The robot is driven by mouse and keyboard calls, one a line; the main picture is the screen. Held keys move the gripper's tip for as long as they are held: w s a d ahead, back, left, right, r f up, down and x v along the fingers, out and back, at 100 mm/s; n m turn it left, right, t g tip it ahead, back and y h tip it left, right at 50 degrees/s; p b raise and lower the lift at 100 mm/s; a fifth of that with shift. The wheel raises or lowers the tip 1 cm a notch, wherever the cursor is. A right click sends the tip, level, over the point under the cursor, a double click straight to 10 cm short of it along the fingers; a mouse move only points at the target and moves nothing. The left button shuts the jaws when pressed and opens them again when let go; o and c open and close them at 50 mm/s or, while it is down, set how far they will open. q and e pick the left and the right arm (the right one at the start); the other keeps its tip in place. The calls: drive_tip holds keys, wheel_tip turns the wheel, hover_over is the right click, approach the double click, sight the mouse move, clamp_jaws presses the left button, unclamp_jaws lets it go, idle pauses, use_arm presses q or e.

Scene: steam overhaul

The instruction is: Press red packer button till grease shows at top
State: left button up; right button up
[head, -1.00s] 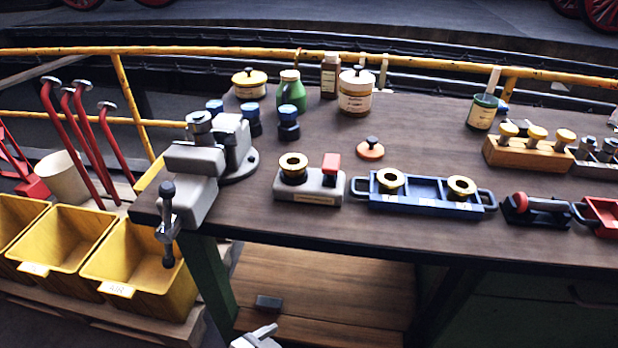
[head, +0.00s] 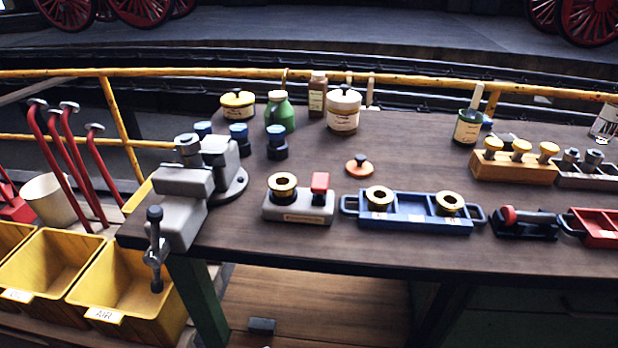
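The grease packer is a grey block (head: 299,208) near the front of the workbench, between the vise and the blue tray. Its red button (head: 320,181) stands up at the block's right end. A brass-rimmed ring with a dark centre (head: 283,184) sits at the block's left end. I cannot make out grease at its top. Neither of my grippers shows in the head view now.
A grey vise (head: 195,187) stands left of the packer. A blue tray (head: 413,222) with two brass rings lies to the right. An orange-lidded piece (head: 359,166), jars and a green bottle (head: 279,112) stand behind. Yellow bins (head: 130,290) are below left.

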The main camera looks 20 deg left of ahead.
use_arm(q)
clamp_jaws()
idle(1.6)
